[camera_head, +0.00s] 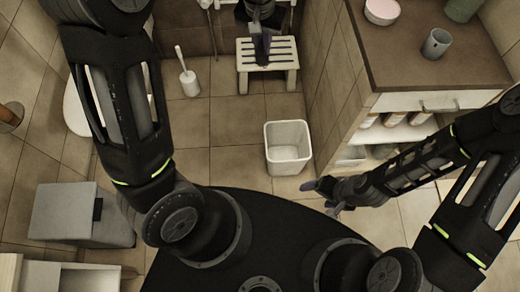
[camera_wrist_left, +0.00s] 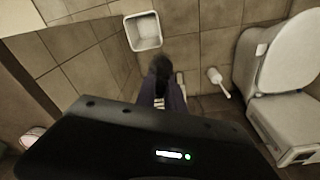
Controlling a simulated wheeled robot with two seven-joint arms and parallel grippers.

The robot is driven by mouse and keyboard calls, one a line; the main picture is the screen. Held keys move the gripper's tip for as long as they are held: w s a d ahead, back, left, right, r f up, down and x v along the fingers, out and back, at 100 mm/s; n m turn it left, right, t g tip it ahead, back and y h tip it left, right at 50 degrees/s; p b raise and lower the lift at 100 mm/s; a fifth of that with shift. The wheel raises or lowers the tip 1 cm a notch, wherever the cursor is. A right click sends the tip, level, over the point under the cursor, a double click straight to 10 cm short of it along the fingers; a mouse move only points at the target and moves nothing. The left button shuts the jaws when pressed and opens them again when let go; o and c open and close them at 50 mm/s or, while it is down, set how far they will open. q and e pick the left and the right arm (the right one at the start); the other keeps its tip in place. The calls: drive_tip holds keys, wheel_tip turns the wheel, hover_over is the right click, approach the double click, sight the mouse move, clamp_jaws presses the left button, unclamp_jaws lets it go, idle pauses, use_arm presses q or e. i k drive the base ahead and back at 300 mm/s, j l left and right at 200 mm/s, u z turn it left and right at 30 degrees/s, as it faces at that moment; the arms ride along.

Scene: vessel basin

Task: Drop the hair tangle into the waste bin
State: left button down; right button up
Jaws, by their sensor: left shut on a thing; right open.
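The hair tangle (camera_wrist_left: 160,68) is a dark clump at the tips of my left gripper (camera_wrist_left: 162,82) in the left wrist view. The gripper is shut on it. In the head view my left gripper (camera_head: 262,48) is at the top, over a white slatted stool; the tangle cannot be told apart from the dark fingers there. The waste bin (camera_head: 288,167) is a white, open, square bin on the tiled floor, below and right of that gripper. It also shows at the top of the left wrist view (camera_wrist_left: 144,45). My right gripper (camera_head: 326,194) is open and empty, just below and right of the bin.
The slatted stool (camera_head: 267,54) stands at the back. A toilet brush (camera_head: 188,82) stands left of it. A vanity with a brown top (camera_head: 425,65) carries a grey cup (camera_head: 437,44) and a pink bowl (camera_head: 382,10). The floor between stool and bin is clear.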

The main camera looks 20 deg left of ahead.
sight(285, 152)
drive_tip(key=k+u, duration=0.1)
drive_tip(key=u, duration=0.2)
drive_tip(key=l+z, duration=0.15)
drive_tip(key=l, duration=1.4)
drive_tip(key=i, duration=0.45)
